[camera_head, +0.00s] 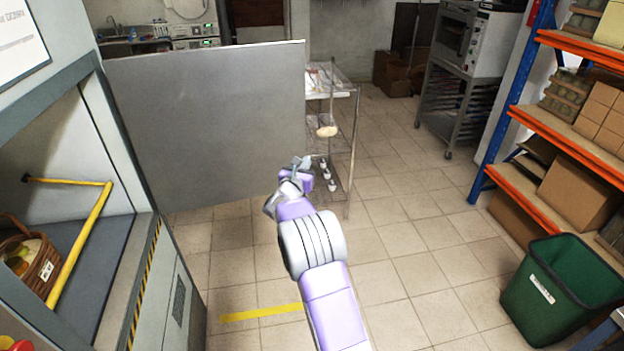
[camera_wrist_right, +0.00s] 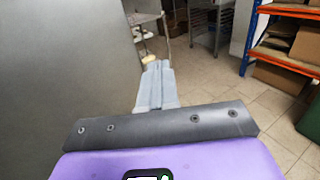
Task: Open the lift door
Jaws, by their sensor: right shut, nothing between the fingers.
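The lift door (camera_head: 210,120) is a flat grey panel. It stands swung out from the lift (camera_head: 122,260) at the left, and the lift's opening is uncovered. My right gripper (camera_head: 302,163) is shut and empty, by the free right edge of the door, near its lower corner. In the right wrist view the shut fingers (camera_wrist_right: 156,85) point ahead, with the door (camera_wrist_right: 65,65) close on their left. I cannot tell whether they touch it. My left gripper is out of view.
Inside the lift are a wicker basket (camera_head: 38,268) and a yellow bar (camera_head: 82,243). A metal trolley (camera_head: 352,150) stands behind the door's right edge. A green bin (camera_head: 565,290) and an orange-and-blue rack (camera_head: 545,120) are at the right. The tiled floor between is clear.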

